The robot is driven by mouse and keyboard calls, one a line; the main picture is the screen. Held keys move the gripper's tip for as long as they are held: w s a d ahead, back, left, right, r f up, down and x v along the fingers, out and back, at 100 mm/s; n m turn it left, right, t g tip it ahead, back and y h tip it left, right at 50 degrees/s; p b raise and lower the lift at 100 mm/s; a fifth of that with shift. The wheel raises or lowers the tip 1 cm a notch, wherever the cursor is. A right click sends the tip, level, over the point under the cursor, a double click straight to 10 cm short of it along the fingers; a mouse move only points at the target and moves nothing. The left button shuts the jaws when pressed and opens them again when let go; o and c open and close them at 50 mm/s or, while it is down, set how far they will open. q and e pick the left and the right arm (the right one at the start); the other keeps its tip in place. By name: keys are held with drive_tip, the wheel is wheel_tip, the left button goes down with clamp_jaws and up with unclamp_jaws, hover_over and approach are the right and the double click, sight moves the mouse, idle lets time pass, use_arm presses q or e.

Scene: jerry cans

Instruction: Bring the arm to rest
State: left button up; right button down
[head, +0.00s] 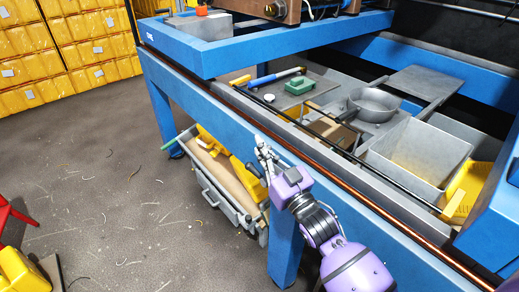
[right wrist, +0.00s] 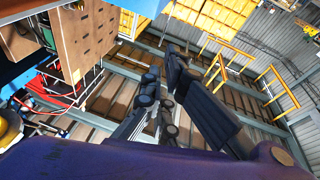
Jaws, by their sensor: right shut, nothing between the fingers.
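My right gripper (head: 263,152) is in the middle of the head view, on the purple arm that comes up from the bottom. It is in front of the blue bench's front rail, above the floor side, and holds nothing. In the right wrist view its dark fingers (right wrist: 170,95) are together, with the walls and ceiling beams behind them. My left gripper does not show in the head view.
The blue bench (head: 215,110) holds grey trays (head: 415,150), a round pan (head: 374,103) and a green block (head: 299,85). Below it stands a cart (head: 225,190) with yellow cans. Yellow crates (head: 95,50) are stacked at the back left. The floor (head: 110,190) at left is mostly open.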

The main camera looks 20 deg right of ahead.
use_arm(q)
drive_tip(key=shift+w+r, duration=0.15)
use_arm(e)
drive_tip(key=s+f+m+g+h+p, duration=0.1)
drive_tip(key=s+f+g+h, duration=0.15)
drive_tip(key=s+f, duration=0.6)
drive_tip(key=s+f+g+h+p, duration=0.1)
drive_tip(key=s+f+g, duration=0.35)
drive_tip(key=f, duration=0.65)
use_arm(q)
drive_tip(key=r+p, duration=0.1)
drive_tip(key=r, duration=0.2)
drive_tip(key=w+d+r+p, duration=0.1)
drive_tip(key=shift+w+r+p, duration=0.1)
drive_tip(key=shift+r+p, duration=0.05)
drive_tip(key=shift+p, duration=0.2)
use_arm(e)
drive_tip(key=s+f+m+g, duration=0.1)
drive_tip(key=s+f, duration=0.4)
drive_tip(key=s, duration=0.7)
drive_tip(key=s+f+m+g, duration=0.1)
drive_tip(key=s+f+g, duration=0.2)
drive_tip(key=s, duration=1)
wheel_tip(320, 180, down, 3)
drive_tip(key=shift+s+a+f+g, duration=0.1)
drive_tip(key=shift+s+a+g, duration=0.15)
drive_tip(key=shift+g, duration=0.15)
drive_tip(key=shift+h, duration=0.25)
